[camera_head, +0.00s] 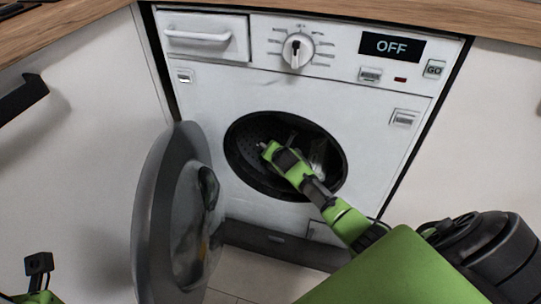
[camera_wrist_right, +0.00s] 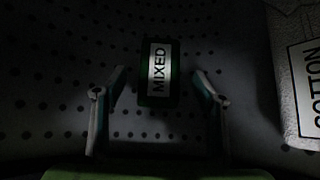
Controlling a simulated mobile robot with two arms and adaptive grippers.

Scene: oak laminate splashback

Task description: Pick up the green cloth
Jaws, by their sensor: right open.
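The green cloth (camera_wrist_right: 159,72) is a small dark green piece with a white label reading MIXED. In the right wrist view it lies in the dark, perforated drum, ahead of and between my right gripper's fingers (camera_wrist_right: 160,85). The fingers are open, with a gap on both sides of the cloth. In the head view my right gripper (camera_head: 275,153) reaches through the round opening of the washing machine (camera_head: 210,104); I cannot make out the green cloth there. A small part of my left arm's end (camera_head: 39,268) shows at the lower left; its finger state is unclear.
A grey-white cloth labelled COTTON (camera_wrist_right: 300,75) lies in the drum at the right. The machine's round door (camera_head: 165,215) hangs open to the left of the opening. The opening's dark rim (camera_head: 236,180) surrounds my right arm. The display (camera_head: 392,47) reads OFF.

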